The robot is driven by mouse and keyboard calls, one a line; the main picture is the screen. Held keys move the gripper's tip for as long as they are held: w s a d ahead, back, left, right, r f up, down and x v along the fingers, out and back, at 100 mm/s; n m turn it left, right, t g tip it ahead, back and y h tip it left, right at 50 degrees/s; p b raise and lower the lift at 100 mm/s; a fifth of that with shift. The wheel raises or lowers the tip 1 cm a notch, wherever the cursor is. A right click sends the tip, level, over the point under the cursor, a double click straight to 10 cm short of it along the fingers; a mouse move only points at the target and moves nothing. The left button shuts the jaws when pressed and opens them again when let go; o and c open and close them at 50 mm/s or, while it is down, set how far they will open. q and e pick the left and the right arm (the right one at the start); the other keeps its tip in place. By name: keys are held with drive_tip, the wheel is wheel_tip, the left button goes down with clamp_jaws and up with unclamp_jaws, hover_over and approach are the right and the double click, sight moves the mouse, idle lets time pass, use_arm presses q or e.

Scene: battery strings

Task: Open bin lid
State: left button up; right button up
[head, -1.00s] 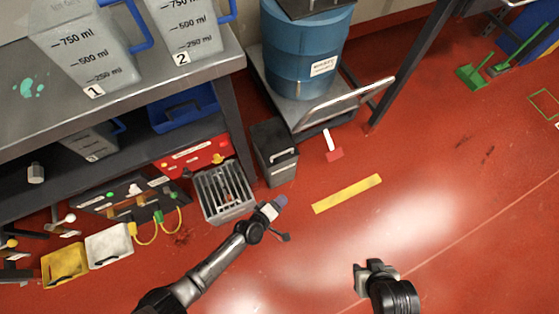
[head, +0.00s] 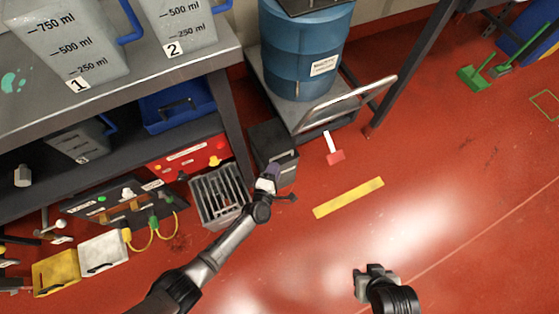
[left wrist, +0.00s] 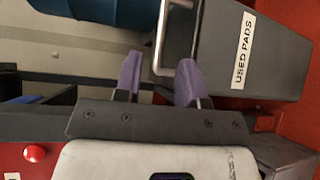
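The bin is a dark grey box (head: 270,138) standing on the floor beside the shelf, in the upper middle of the head view. In the left wrist view the bin (left wrist: 285,65) carries a white "USED PADS" label and a metal bar handle (left wrist: 159,40). My left gripper (head: 270,173) is at the bin's near side. In the left wrist view its purple fingers (left wrist: 160,80) are apart, with the handle's end close to the gap between them; whether they touch it cannot be told. My right gripper (head: 369,270) is low in the head view, away from the bin; its finger opening is unclear.
A grey slotted crate (head: 219,196) stands left of the bin. A cart (head: 288,112) with a blue drum (head: 305,55) is behind it. The workbench (head: 110,88) is on the left. The red floor to the right is mostly clear.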

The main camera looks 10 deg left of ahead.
sight(279, 160)
use_arm(q)
drive_tip(key=b+x, duration=0.2)
drive_tip(key=x, duration=0.2)
drive_tip(key=shift+w+f, duration=0.2)
drive_tip(key=shift+w+d, duration=0.15)
drive_tip(key=shift+w, duration=0.4)
clamp_jaws()
